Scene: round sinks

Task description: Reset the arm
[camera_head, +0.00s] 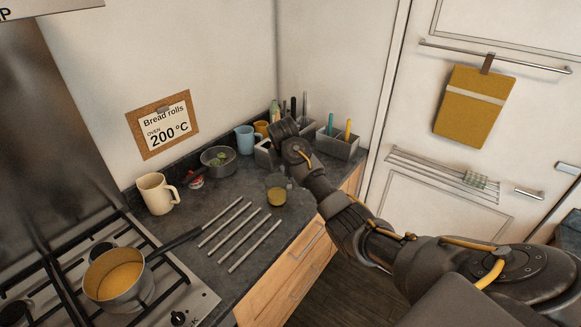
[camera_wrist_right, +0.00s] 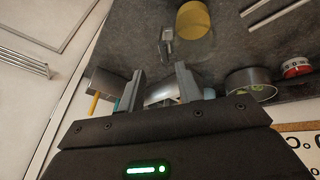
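My right arm (camera_head: 350,222) comes in from the right and stretches over the counter to its back corner. Its end sits by the grey utensil boxes, and its fingertips cannot be made out in the head view. In the right wrist view my right gripper (camera_wrist_right: 160,76) has its two fingers apart. A shiny curved metal thing (camera_wrist_right: 160,93) shows between or behind the fingers; I see no clear grip on it. My left gripper is not in view.
A jar with yellow contents (camera_head: 277,196) stands near my right arm. Metal bars (camera_head: 235,235), a small pot (camera_head: 219,160), a cream mug (camera_head: 157,194) and a blue jug (camera_head: 245,139) are on the counter. A saucepan (camera_head: 119,277) sits on the hob.

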